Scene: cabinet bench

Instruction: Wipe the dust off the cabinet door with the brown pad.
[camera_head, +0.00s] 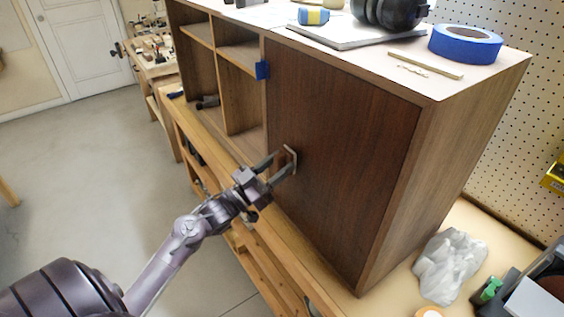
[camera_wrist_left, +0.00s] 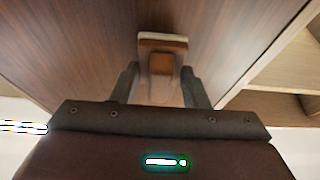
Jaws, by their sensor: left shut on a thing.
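The cabinet door (camera_head: 340,140) is a dark brown wood-grain panel on the front of the cabinet; it looks closed. It also fills much of the left wrist view (camera_wrist_left: 60,50). My left gripper (camera_head: 281,166) is shut on the brown pad (camera_head: 291,158), near the door's left edge. In the left wrist view the pad (camera_wrist_left: 161,60) sits between the two fingers (camera_wrist_left: 161,88), its pale far edge at or very close to the door. I cannot tell whether it touches. No dust stands out clearly on the door. My right gripper is not in view.
On top are blue tape (camera_head: 465,44), earmuffs (camera_head: 388,10) and a thin stick (camera_head: 425,65). A crumpled plastic bag (camera_head: 448,265) lies on the bench at right.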

